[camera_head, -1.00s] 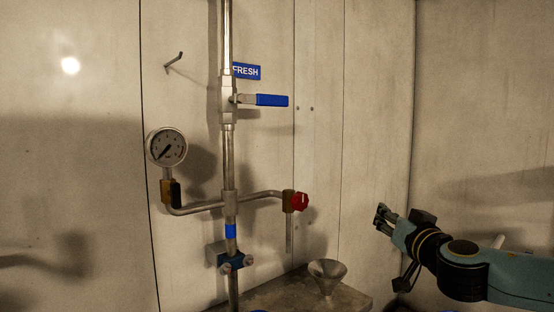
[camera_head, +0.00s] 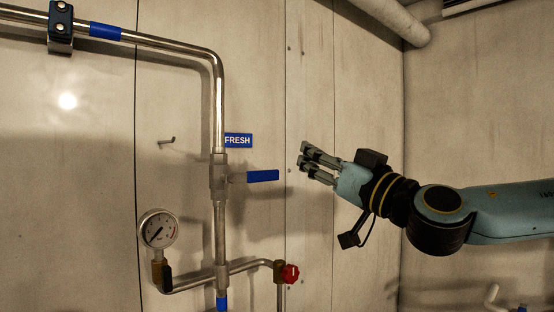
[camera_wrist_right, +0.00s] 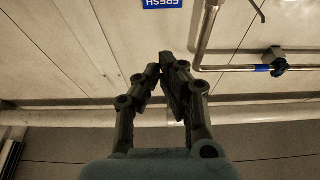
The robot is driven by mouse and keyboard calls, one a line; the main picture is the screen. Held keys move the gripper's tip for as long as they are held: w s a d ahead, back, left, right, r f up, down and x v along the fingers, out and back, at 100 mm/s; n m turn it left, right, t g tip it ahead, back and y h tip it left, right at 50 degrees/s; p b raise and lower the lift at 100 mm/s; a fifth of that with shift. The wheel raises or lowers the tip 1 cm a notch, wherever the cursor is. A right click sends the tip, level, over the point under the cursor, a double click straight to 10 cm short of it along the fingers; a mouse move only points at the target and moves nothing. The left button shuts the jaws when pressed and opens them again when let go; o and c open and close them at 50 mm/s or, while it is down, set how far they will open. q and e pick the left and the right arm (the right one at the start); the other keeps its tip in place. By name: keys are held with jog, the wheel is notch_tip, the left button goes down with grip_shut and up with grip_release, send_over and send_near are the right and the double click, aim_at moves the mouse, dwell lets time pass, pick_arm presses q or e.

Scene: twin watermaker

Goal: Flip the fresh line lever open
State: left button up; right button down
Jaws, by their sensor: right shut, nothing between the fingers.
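The fresh line lever (camera_head: 262,176) has a blue handle and points right, across the vertical pipe, from its valve body (camera_head: 219,177). A blue FRESH sign (camera_head: 238,140) is just above it. My right gripper (camera_head: 305,158) is to the right of the lever tip and slightly higher, apart from it, with its fingers pointing left. In the right wrist view the gripper (camera_wrist_right: 160,72) has its fingers together with nothing between them. The sign (camera_wrist_right: 163,4) shows upside down at that view's top edge; the lever cannot be made out there. My left gripper is not in view.
A pressure gauge (camera_head: 158,229) and a red knob (camera_head: 290,273) sit on the branch pipe below the lever. A hook (camera_head: 167,141) sticks out of the wall left of the sign. The steel pipe (camera_head: 176,47) bends left above. The wall between lever and gripper is clear.

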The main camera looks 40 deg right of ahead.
jog(key=b, duration=0.1)
notch_tip(320, 180, up, 4)
jog(key=p, duration=0.5)
send_over(254, 177)
jog(key=s+d, duration=0.1)
jog(key=d, duration=0.4)
jog(key=f, duration=0.1)
jog(key=f+b, duration=0.1)
jog(key=f, duration=0.1)
jog(key=f+b, duration=0.1)
jog(key=shift+s+a+f, duration=0.2)
jog(key=shift+a+f, duration=0.05)
jog(key=shift+f, duration=0.15)
